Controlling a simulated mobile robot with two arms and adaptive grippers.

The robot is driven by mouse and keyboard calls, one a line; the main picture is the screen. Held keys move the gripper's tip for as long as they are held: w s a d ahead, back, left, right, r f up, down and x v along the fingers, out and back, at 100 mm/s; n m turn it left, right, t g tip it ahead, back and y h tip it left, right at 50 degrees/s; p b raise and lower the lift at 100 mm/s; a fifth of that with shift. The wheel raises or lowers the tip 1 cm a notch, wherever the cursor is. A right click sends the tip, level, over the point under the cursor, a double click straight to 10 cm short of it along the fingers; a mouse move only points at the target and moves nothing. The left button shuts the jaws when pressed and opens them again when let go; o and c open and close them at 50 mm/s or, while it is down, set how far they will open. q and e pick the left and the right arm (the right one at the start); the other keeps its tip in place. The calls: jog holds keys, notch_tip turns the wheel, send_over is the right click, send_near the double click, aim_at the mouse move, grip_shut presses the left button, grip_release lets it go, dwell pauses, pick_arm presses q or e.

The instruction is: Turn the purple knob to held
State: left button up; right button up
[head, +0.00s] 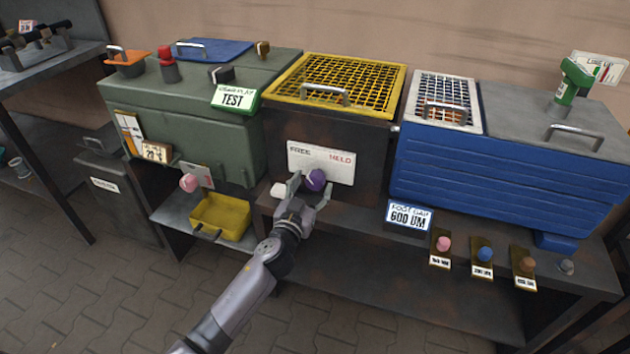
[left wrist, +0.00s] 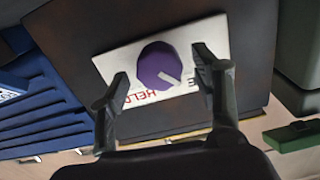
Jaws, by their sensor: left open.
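The purple knob (head: 316,180) sits on a white plate (head: 338,162) on the front of the dark box with the yellow grid. The plate reads FREE at left and HELD at right. In the left wrist view, the purple knob (left wrist: 157,64) has a white mark toward its lower right, on the FREE side of the upside-down lettering. My left gripper (head: 310,188) is in front of the plate. In the left wrist view, the fingers of my left gripper (left wrist: 162,80) are open, one on each side of the knob, with visible gaps. My right gripper is not in view.
A white piece (head: 279,189) lies left of the fingers. A pink knob (head: 188,183) and yellow tray (head: 222,215) are farther left. The blue box (head: 480,178), its 600 UM label (head: 409,217) and several small knobs are at right. The floor in front is clear.

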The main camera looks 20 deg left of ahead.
pick_arm(q)
jog(key=shift+w, duration=1.35)
jog(key=shift+c, duration=0.3)
jog(key=c, duration=1.1)
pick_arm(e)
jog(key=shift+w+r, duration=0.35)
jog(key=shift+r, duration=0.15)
